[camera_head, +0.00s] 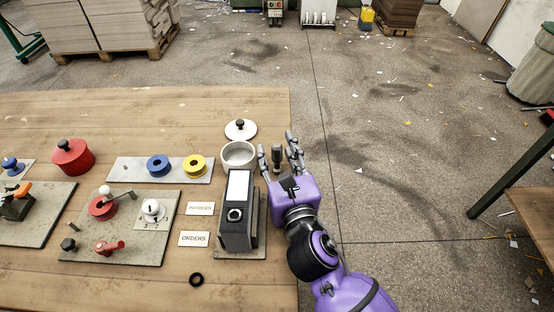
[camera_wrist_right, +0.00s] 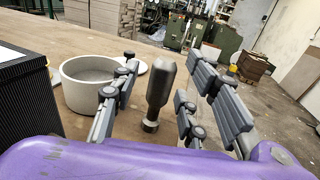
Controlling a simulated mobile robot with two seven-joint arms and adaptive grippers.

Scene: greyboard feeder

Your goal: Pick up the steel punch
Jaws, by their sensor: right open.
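The steel punch (camera_head: 277,156) stands upright near the right edge of the wooden table, with a dark, thick upper part and a narrower foot. It also shows in the right wrist view (camera_wrist_right: 160,92), standing between my finger rows. My right gripper (camera_head: 279,156) is open around the punch, with fingers on either side; I see no clear contact. In the right wrist view the open right gripper (camera_wrist_right: 165,105) has fingers left and right of the punch. My left gripper is not in view.
A white round pot (camera_head: 238,155) stands just left of the gripper, its lid (camera_head: 240,130) behind. A dark box file (camera_head: 236,225) stands in front of the pot. The table (camera_head: 225,103) ends just right of the punch. Boards with knobs and spools lie left.

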